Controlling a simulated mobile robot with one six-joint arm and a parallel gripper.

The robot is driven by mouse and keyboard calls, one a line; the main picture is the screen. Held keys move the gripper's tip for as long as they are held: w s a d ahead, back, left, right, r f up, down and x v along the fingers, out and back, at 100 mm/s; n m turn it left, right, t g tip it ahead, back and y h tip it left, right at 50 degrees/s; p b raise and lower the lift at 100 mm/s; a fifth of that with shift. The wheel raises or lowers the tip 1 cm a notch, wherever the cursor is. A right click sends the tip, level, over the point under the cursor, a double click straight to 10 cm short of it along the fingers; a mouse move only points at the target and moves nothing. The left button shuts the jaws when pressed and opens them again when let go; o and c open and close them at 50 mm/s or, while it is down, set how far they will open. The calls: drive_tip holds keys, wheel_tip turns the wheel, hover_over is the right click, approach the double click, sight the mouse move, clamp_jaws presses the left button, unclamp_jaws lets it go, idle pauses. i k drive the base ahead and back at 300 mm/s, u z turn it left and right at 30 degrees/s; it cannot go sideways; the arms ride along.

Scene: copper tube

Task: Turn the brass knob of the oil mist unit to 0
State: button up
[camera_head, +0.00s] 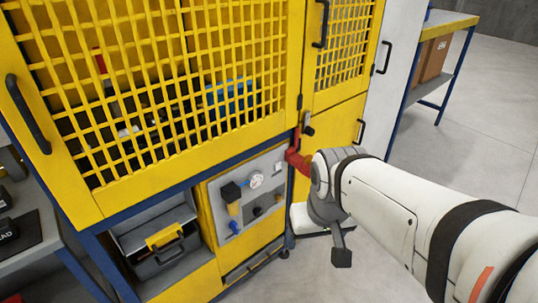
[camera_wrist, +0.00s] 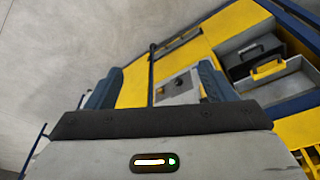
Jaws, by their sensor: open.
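The oil mist unit sits on a grey panel (camera_head: 222,208) low on the yellow cabinet, with a black block, a yellowish bowl (camera_head: 235,210) and a round white gauge (camera_head: 256,180). A dark knob (camera_head: 257,211) is below the gauge. In the wrist view the panel (camera_wrist: 188,94) shows between my fingers, with a small brass-coloured knob (camera_wrist: 160,91) and a black knob (camera_wrist: 179,83). Its setting is too small to read. My gripper (camera_wrist: 157,80) is open and empty, apart from the panel. In the head view my arm's end is right of the panel.
Yellow mesh doors (camera_head: 150,100) with black handles rise above the panel. An open drawer with a black and yellow toolbox (camera_head: 165,245) is at its left. A red part (camera_head: 298,160) is on the cabinet near my wrist. Bare floor (camera_head: 480,120) lies at the right.

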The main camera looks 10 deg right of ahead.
sight(278, 197)
drive_tip(key=u, duration=1.65)
drive_tip(key=k, duration=0.95)
drive_tip(key=z, duration=0.7)
drive_tip(key=i, duration=1.4)
drive_tip(key=z, duration=0.05)
